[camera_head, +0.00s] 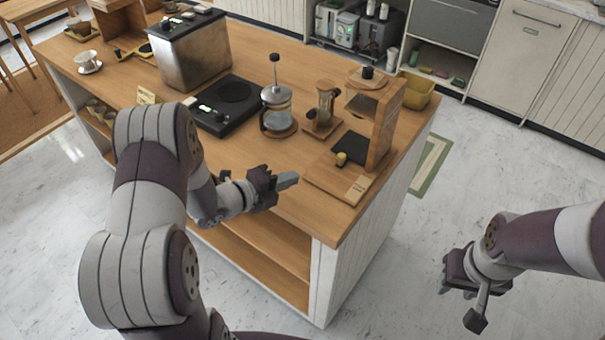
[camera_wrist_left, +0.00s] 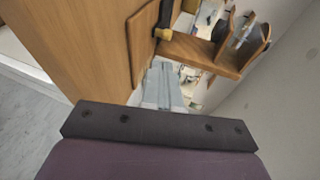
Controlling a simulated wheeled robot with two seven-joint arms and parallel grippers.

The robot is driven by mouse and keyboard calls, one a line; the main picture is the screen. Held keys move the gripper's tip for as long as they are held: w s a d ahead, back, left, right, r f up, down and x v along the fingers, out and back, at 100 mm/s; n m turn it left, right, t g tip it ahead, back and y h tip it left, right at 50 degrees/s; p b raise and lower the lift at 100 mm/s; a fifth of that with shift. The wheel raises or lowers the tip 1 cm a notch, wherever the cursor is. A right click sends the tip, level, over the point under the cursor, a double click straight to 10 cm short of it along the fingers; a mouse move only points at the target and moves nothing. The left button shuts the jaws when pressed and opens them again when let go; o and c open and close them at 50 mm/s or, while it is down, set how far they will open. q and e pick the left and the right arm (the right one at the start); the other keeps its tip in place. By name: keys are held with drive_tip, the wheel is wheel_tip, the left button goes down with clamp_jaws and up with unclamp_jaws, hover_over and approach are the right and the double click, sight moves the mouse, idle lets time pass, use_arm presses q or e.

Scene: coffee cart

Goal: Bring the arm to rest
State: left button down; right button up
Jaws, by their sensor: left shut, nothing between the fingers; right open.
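My left arm reaches in from the left in the head view. Its gripper (camera_head: 287,181) is shut and empty beside the front edge of the wooden counter (camera_head: 240,150), close to the wooden stand's base. In the left wrist view the shut fingers (camera_wrist_left: 163,85) point toward the counter, with nothing between them. I cannot tell whether they touch the counter. My right gripper (camera_head: 474,300) is open and empty at the lower right, over the floor and apart from the cart.
On the counter are a wooden stand (camera_head: 383,125), a French press (camera_head: 277,108), a small wooden-based brewer (camera_head: 323,112), a black hot plate (camera_head: 228,104) and a metal machine (camera_head: 192,52). A yellow bin (camera_head: 416,90) is at the far right end. Open floor lies right of the cart.

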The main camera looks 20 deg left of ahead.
use_arm(q)
drive_tip(key=shift+s+a+r, duration=0.1)
drive_tip(key=shift+s+a, duration=0.05)
drive_tip(key=shift+s, duration=0.1)
drive_tip(key=n+y, duration=0.1)
drive_tip(key=w+a+n+y, duration=0.1)
drive_tip(key=n, duration=0.1)
drive_tip(key=n+g+y, duration=0.1)
drive_tip(key=n, duration=0.1)
drive_tip(key=shift+w+a+r+y, duration=0.25)
drive_tip(key=shift+w+a+y, duration=0.1)
drive_tip(key=shift+a+y, duration=0.05)
drive_tip(key=n+y, duration=0.1)
drive_tip(key=s+a+n+g+y, duration=0.1)
drive_tip(key=n, duration=0.3)
drive_tip(key=shift+s+a+r+g+y, duration=0.15)
drive_tip(key=shift+s+r+g+y, duration=0.15)
drive_tip(key=shift+r+g+y, duration=0.1)
drive_tip(key=s+d+r+n+g+y, duration=0.1)
drive_tip(key=s+d+n+g, duration=0.1)
drive_tip(key=s+n+g, duration=0.2)
drive_tip(key=s+d+r+n+g, duration=0.1)
drive_tip(key=s+n+g, duration=0.3)
drive_tip(key=s+n, duration=0.6)
drive_tip(key=s+d, duration=0.1)
drive_tip(key=s, duration=0.2)
drive_tip(key=shift+s+r+n+y, duration=0.2)
drive_tip(key=shift+s+n+y, duration=0.2)
